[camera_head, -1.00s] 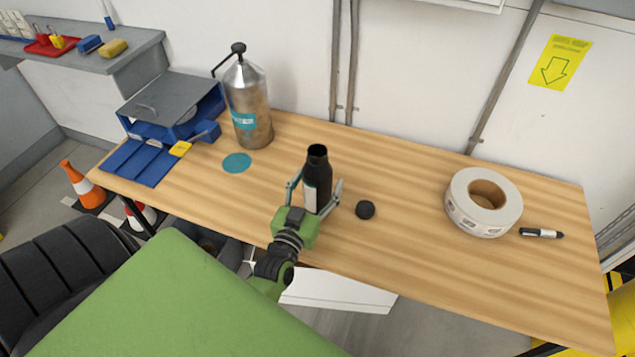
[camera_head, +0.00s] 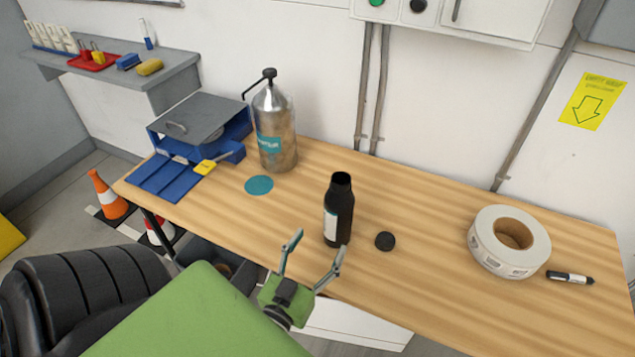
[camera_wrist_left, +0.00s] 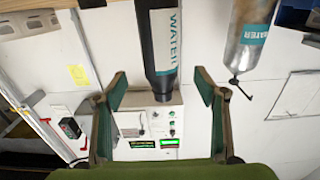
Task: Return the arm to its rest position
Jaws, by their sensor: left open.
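My left gripper (camera_head: 312,262) is open and empty at the front edge of the wooden table (camera_head: 420,265). A black bottle (camera_head: 339,212) with a pale label stands upright and uncapped on the table, just beyond the fingertips and apart from them. In the left wrist view the bottle (camera_wrist_left: 158,40) shows the word WATER and hangs upside down in the picture, beyond the spread fingers (camera_wrist_left: 160,100). A round black cap (camera_head: 385,241) lies on the table right of the bottle. My right gripper is in neither view.
A metal pump canister (camera_head: 273,135) stands at the back, with a teal disc (camera_head: 259,185) in front. A blue tray unit (camera_head: 170,178) is at the left. A white tape roll (camera_head: 509,242) and a marker (camera_head: 570,278) lie at the right. Orange cones (camera_head: 108,196) stand on the floor.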

